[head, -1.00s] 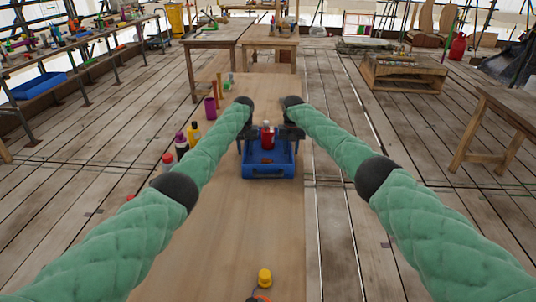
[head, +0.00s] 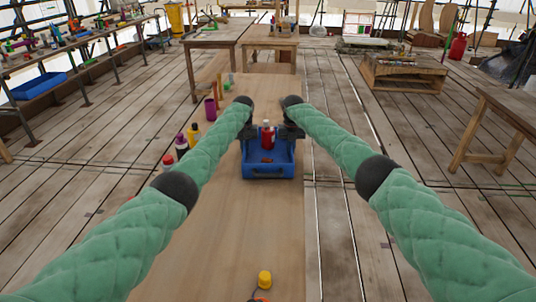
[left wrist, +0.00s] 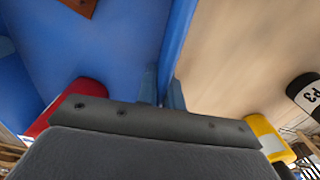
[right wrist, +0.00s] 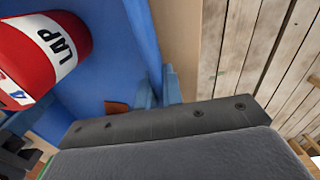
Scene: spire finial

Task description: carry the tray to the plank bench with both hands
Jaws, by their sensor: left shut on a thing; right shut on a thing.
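The blue tray (head: 269,172) is over the long plank surface (head: 235,235), straight ahead in the head view. I cannot tell whether it touches the wood. It holds a red bottle (head: 267,136) with a white label, marked LAP in the right wrist view (right wrist: 45,45), and a small brown piece (head: 267,160). My left gripper (left wrist: 163,90) is shut on the tray's left wall (left wrist: 179,35). My right gripper (right wrist: 160,88) is shut on its right wall (right wrist: 143,40). In the head view my forearms and wrists partly hide the grippers.
Left of the tray stand a purple cup (head: 210,109), a yellow bottle (head: 194,131) and a purple bottle (head: 181,143). A yellow cap (head: 265,279) is at the near end. Wooden tables (head: 240,38) stand beyond. Open plank floor lies to the right.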

